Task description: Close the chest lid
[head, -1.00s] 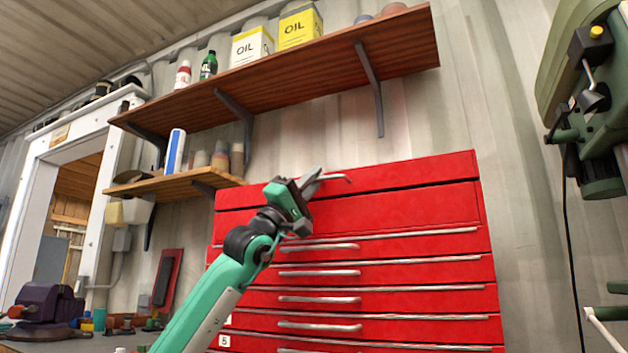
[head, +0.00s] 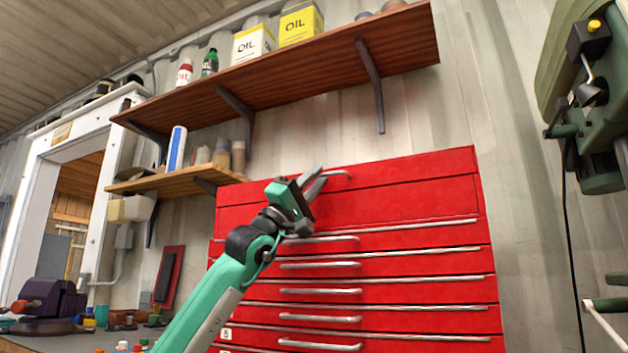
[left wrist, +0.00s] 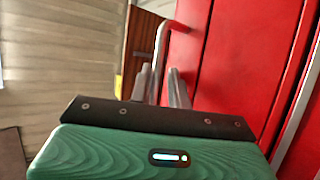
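The red chest (head: 400,205) stands against the corrugated wall, seen from low in front. Its lid (head: 415,170) is the top band, with a bent metal handle (head: 340,173) on its front; how far the lid stands open I cannot tell. My left gripper (head: 318,176) is at this handle, in front of the lid's left part. In the left wrist view, its two fingers (left wrist: 162,80) are apart, and the handle (left wrist: 158,45) reaches down toward the gap between them. Whether they touch it is unclear. My right gripper is not in view.
Several drawers with long handles (head: 320,265) lie below the lid. A wooden shelf (head: 290,72) with oil cans hangs above, and a smaller shelf (head: 178,184) is to the left. A green machine (head: 600,100) stands at the right; a vise (head: 50,305) sits lower left.

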